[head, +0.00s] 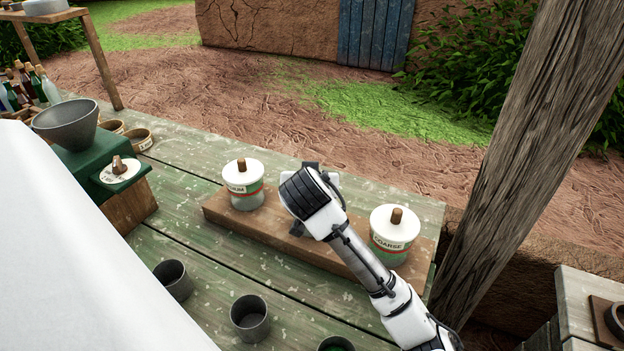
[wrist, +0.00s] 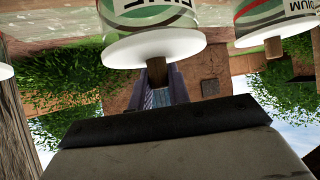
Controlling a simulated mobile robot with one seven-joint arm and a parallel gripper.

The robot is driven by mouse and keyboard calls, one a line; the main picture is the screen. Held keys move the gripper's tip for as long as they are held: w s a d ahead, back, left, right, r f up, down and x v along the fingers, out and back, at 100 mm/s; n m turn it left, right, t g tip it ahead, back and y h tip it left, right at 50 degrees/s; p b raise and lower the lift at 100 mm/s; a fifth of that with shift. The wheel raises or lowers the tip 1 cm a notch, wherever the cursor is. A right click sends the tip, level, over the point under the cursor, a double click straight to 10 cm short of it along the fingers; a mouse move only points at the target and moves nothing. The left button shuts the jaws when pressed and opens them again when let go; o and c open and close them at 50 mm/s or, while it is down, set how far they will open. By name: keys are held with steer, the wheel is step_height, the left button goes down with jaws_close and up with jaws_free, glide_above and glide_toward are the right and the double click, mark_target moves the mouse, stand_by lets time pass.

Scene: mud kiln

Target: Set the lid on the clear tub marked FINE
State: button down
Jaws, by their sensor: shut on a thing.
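In the wrist view the picture is upside down. The clear tub marked FINE (wrist: 150,12) is at the top middle, with its lettering partly cut off. The white lid (wrist: 120,50) with its brown knob lies across that tub's mouth, level and with no clear gap. My gripper (wrist: 160,76) is shut on the lid's knob, though the fingers are hard to make out. In the head view my gripper (head: 312,196) is over the middle of the brown board, and my arm hides the FINE tub and its lid there.
The MEDIUM tub (head: 245,193) and the COARSE tub (head: 390,247), both lidded, stand on the brown board (head: 285,235) either side. Grey cups (head: 250,332) stand in front. A green machine (head: 95,155) with a hopper is left. A wooden post (head: 510,150) rises at right.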

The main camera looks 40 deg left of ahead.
steer(key=shift+f+b, duration=0.5)
steer(key=shift+f, duration=0.1)
steer(key=c, duration=1.2)
jaws_free()
steer(key=shift+c, duration=0.2)
